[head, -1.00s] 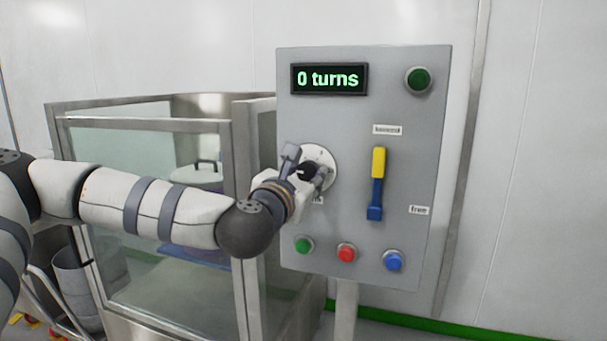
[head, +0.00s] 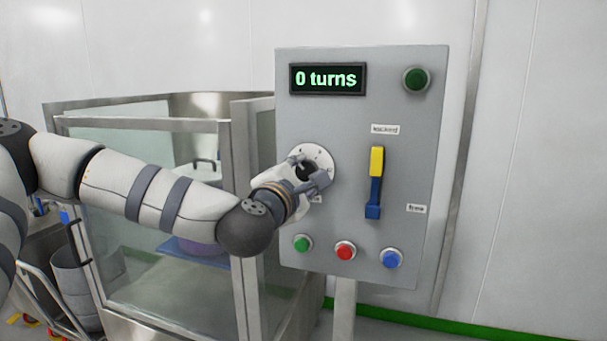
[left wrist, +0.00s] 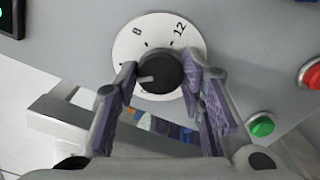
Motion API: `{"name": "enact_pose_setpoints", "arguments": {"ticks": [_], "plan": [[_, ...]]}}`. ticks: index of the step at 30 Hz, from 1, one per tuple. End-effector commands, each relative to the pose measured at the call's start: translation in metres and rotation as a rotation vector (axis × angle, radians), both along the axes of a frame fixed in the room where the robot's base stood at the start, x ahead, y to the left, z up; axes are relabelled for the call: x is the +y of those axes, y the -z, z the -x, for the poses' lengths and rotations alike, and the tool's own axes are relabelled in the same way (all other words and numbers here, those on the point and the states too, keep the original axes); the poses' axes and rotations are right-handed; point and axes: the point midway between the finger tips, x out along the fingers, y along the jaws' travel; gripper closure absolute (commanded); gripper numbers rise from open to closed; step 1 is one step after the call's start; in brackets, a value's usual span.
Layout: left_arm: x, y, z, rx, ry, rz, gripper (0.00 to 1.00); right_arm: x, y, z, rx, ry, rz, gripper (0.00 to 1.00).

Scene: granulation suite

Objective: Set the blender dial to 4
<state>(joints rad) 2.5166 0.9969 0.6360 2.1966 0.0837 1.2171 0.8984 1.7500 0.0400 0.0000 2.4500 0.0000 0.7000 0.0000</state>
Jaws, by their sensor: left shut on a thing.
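The blender dial has a black knob (left wrist: 162,74) on a round white plate (left wrist: 158,28), on the grey control panel (head: 400,110). In the left wrist view the numbers 8 and 12 show on the plate. The white mark on the knob points left in that view, toward my left finger, which hides part of the plate there. No number shows where the mark points. My left gripper (head: 308,171) is at the dial, its two fingers on opposite sides of the knob, shut on it. My right gripper is not in view.
The panel display (head: 327,79) reads "0 turns". A yellow and blue lever (head: 375,182), a dark green button (head: 416,79) and green (head: 302,243), red (head: 345,250) and blue (head: 392,258) buttons surround the dial. A glass-sided enclosure (head: 170,275) stands left of the panel.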

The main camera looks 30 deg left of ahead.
Motion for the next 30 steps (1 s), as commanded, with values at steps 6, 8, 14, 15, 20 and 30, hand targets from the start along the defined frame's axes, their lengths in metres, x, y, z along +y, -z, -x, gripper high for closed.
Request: {"name": "enact_pose_setpoints", "arguments": {"ticks": [6,8,14,15,20,30], "plan": [[0.0012,-0.0014,-0.0003,0.015,-0.004,-0.077,0.92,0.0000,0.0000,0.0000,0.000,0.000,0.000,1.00],[0.0012,-0.0014,-0.0003,0.018,-0.004,-0.089,0.92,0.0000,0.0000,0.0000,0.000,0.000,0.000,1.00],[0.0012,-0.0017,-0.0004,0.023,-0.004,-0.112,0.92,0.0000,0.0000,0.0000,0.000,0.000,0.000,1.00],[0.0013,-0.0018,-0.0004,0.023,-0.005,-0.113,0.92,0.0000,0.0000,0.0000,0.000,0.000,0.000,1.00],[0.0013,-0.0020,-0.0004,0.023,-0.005,-0.114,0.92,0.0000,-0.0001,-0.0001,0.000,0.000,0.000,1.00],[0.0009,-0.0016,-0.0002,0.023,-0.003,-0.113,0.44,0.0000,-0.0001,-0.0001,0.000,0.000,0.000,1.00]]}}
